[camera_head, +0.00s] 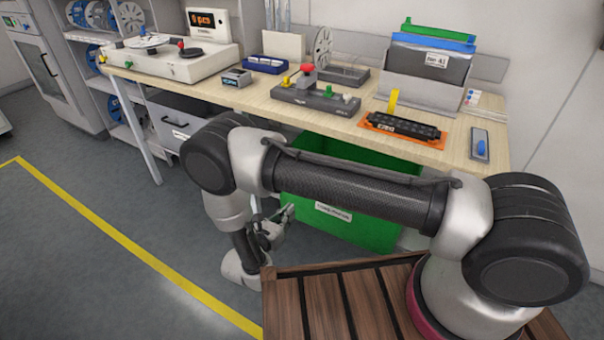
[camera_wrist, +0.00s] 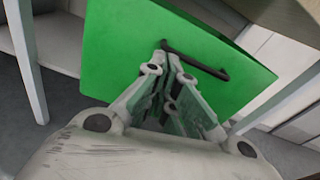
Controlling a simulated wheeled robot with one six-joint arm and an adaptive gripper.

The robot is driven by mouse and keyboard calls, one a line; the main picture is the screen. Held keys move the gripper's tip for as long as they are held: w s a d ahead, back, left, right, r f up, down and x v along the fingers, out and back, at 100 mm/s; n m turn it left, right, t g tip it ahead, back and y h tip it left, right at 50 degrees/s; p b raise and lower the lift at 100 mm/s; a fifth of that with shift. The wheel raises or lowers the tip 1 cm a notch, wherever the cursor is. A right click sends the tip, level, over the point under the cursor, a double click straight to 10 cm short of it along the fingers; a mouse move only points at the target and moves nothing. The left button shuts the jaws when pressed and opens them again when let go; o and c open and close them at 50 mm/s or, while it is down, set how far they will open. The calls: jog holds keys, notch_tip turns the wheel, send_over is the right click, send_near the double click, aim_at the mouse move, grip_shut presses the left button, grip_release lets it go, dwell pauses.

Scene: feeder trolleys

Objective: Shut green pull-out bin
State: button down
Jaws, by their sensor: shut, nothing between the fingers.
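The green pull-out bin (camera_head: 355,221) sits under the workbench, its front with a white label standing out past the bench edge. My arm hides part of it. In the wrist view the green front (camera_wrist: 115,55) fills the upper middle, with a black bar handle (camera_wrist: 200,62) on it. My gripper (camera_head: 287,213) is at the left part of the bin front, low beside it. In the wrist view my gripper (camera_wrist: 171,55) is shut and empty, its tips by the left end of the handle. I cannot tell whether they touch the panel or handle.
The wooden workbench (camera_head: 235,92) above carries a reel machine, a small fixture and an orange tray. A grey bin (camera_head: 168,125) is under the bench to the left. My wooden-slatted deck is in front. Grey floor (camera_head: 75,235) with a yellow line lies open at left.

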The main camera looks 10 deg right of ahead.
jog(key=w+d+r+m+t, duration=0.1)
jog(key=w+d+r, duration=0.1)
jog(key=w+d, duration=0.6)
jog(key=w, duration=0.3)
jog(key=shift+w+r+m, duration=0.15)
jog(key=shift+w+m, duration=0.15)
jog(key=shift+w, duration=0.05)
jog(key=x, duration=0.9)
jog(key=shift+r, duration=0.15)
jog(key=shift+d, duration=0.15)
jog(key=v, duration=1.4)
jog(key=shift+a+f, duration=0.2)
jog(key=shift+f, duration=0.1)
